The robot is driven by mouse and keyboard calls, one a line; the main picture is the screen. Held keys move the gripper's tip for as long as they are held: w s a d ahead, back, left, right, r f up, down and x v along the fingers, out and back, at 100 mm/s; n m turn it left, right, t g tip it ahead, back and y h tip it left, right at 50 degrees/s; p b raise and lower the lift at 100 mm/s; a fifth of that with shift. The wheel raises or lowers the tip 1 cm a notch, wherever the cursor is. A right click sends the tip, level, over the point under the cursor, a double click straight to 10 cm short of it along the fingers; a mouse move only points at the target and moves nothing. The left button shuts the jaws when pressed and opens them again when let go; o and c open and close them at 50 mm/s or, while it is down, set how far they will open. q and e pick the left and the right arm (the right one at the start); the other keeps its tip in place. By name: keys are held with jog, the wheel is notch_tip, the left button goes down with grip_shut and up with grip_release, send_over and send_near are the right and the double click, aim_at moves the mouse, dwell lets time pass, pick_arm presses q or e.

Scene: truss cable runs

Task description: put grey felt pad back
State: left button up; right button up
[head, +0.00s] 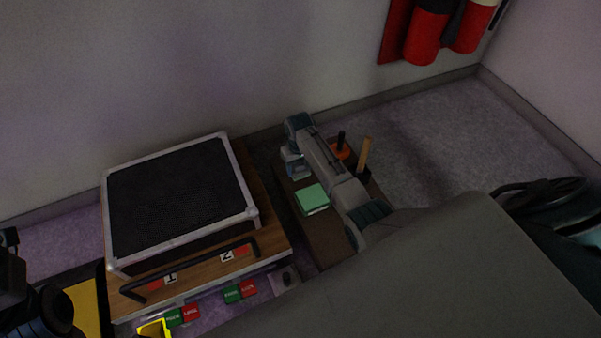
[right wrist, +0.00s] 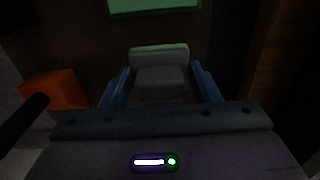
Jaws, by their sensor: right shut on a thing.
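My right gripper (head: 294,172) is over the dark brown board, near the wall. In the right wrist view its two blue fingers (right wrist: 161,87) are shut on a small grey block-like piece, which looks like the grey felt pad (right wrist: 160,77). The grey pad is mostly hidden by the gripper in the head view. A green pad (head: 312,199) lies on the dark board (head: 321,236) just beside the gripper; its edge shows at the top of the right wrist view (right wrist: 153,6). My left gripper is not in view.
An orange item (head: 341,151) and a wooden handle (head: 365,154) stand right of my arm; orange also shows in the right wrist view (right wrist: 55,89). A black mesh-topped case (head: 180,195) with a black handle bar stands left. Red cylinders (head: 428,32) hang on the wall.

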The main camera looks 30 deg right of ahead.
aim_at(300, 171)
jog(key=f+b, duration=0.1)
jog(key=f, duration=0.1)
jog(key=f+b, duration=0.1)
jog(key=shift+w+d+f+b, duration=0.2)
jog(key=shift+w+d+b, duration=0.1)
jog(key=shift+d, duration=0.05)
jog(key=shift+f, duration=0.2)
jog(key=shift+r, duration=0.15)
jog(key=o, duration=1)
jog(key=shift+o, duration=0.2)
